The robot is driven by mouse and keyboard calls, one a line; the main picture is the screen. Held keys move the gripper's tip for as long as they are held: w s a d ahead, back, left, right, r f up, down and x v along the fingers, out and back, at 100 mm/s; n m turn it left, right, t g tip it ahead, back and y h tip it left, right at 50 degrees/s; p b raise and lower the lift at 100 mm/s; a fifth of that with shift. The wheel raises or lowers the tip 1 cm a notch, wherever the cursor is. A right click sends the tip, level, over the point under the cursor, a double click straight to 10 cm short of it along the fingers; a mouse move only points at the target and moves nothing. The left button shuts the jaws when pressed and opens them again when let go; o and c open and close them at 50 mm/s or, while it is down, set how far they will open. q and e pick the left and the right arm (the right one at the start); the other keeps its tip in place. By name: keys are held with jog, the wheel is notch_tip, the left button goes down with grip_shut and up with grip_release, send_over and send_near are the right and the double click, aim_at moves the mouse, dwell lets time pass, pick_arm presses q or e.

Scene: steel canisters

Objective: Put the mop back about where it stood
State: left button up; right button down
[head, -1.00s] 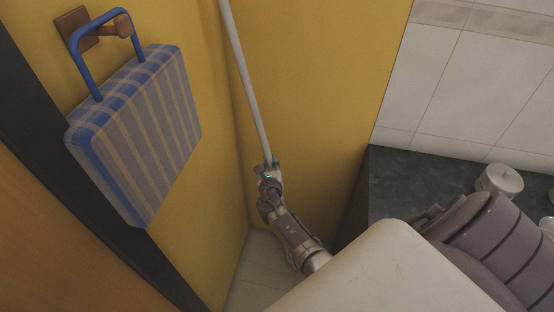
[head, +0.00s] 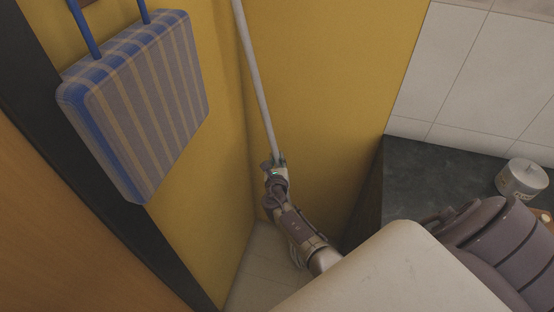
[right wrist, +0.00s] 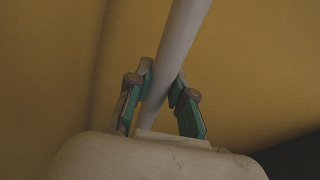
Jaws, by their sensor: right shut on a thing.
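The mop shows as a long pale handle (head: 254,75) in the corner between two yellow walls, leaning slightly, its top running out of the head view. Its lower end and head are hidden behind my arm or out of view. My right gripper (head: 274,163) is shut around the handle, low in the corner. In the right wrist view the handle (right wrist: 177,50) passes between the two green-padded fingers of the gripper (right wrist: 160,92). My left gripper is not in view.
A blue striped bag (head: 140,105) hangs on the left yellow wall. A dark counter (head: 430,175) with a round white tin (head: 521,180) stands at the right below white wall tiles. A small patch of pale tiled floor (head: 262,262) shows in the corner.

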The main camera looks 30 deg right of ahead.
jog(key=shift+w+r, duration=0.1)
jog(key=shift+r, duration=0.05)
jog(key=c, duration=0.9)
grip_release()
jog(key=shift+c, duration=0.2)
jog(key=shift+f, duration=0.2)
jog(key=v, duration=0.8)
